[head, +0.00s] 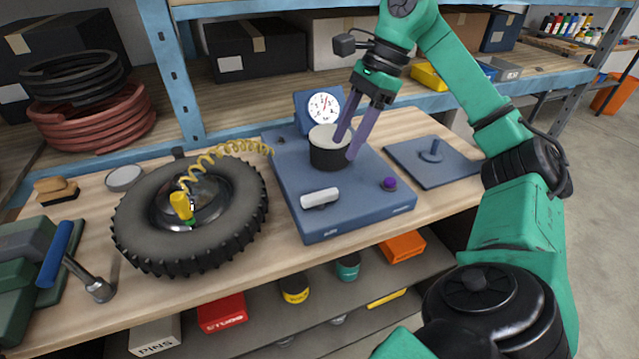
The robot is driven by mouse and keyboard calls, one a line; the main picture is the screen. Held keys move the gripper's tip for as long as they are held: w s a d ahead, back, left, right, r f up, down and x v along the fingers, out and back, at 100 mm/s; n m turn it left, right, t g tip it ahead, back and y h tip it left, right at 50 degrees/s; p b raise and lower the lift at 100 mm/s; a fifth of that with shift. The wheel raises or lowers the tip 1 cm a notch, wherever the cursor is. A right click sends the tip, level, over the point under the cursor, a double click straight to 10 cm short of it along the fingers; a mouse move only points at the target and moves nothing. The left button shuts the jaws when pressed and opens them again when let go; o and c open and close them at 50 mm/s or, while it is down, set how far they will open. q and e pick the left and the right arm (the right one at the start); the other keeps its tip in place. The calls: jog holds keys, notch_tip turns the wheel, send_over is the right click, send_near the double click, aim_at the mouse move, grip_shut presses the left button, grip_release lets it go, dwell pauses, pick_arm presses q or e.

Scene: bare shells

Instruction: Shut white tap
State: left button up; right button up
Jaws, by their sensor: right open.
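The white tap (320,198) is a short white bar handle on the front left of a blue pump unit (290,185) on the bench. It lies roughly crosswise, and nothing covers it. My right gripper (346,147) points down over the back of the unit, behind and to the right of the tap and apart from it. Its two purple fingers are open. One fingertip overlaps the pale top of a black round cup (326,158), the other shows at its right side; I cannot tell whether they touch it. My left gripper is not in view.
A dial gauge (323,107) stands behind the cup. A purple knob (389,184) sits on the unit's right. A yellow coiled hose (225,150) runs to a tyre (245,215) on the left. A blue plate with a peg (432,160) lies right.

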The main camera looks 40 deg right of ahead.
aim_at(321, 193)
jog(key=b+x, duration=0.4)
jog(key=x, duration=0.8)
jog(key=shift+f, duration=0.1)
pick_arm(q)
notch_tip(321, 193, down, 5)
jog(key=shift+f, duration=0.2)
pick_arm(e)
grip_shut()
